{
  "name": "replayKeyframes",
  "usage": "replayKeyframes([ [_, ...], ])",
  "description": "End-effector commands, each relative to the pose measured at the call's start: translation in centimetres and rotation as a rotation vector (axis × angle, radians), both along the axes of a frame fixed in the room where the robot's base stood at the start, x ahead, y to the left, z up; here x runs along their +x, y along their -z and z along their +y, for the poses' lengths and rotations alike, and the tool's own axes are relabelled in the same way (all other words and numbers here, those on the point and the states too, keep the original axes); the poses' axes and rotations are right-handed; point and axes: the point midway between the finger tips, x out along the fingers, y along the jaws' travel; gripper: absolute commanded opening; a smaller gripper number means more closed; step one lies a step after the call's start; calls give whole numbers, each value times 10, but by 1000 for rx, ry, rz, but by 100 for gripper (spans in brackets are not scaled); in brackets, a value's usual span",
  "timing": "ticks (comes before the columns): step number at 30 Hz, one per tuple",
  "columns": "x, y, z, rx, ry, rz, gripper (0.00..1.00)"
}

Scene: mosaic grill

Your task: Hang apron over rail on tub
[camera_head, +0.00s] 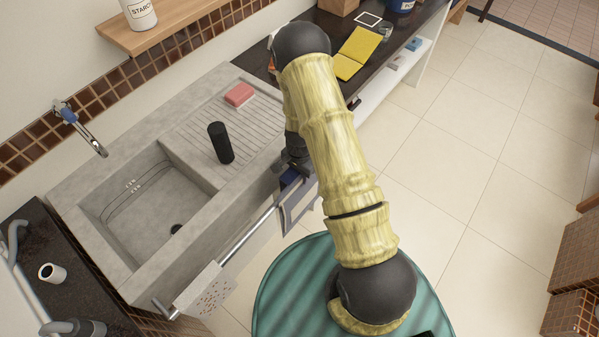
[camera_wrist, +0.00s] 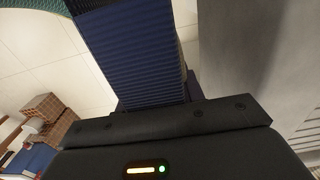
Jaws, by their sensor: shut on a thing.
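The apron (camera_head: 299,204) is a dark blue and grey cloth at the right end of the rail. My gripper (camera_head: 291,176) is shut on its upper part, beside the tub's front edge. In the wrist view the dark blue ribbed cloth (camera_wrist: 125,55) extends from the jaws. The metal rail (camera_head: 246,236) runs along the front of the grey concrete tub (camera_head: 85,205). The apron overlaps the rail's right end in the head view; I cannot tell whether it is over the rail or only in front of it. My arm hides part of this area.
A spotted pale cloth (camera_head: 207,291) hangs at the rail's left end. A black cylinder (camera_head: 221,143) and a pink sponge (camera_head: 240,94) stand on the ribbed drainboard. A yellow folded cloth (camera_head: 357,52) lies on the dark counter.

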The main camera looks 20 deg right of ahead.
Motion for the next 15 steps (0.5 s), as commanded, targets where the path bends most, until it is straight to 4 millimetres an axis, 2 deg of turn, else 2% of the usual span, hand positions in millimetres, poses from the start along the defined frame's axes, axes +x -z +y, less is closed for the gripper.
replayKeyframes([
  [15,0,36,0,0,0,0,7],
])
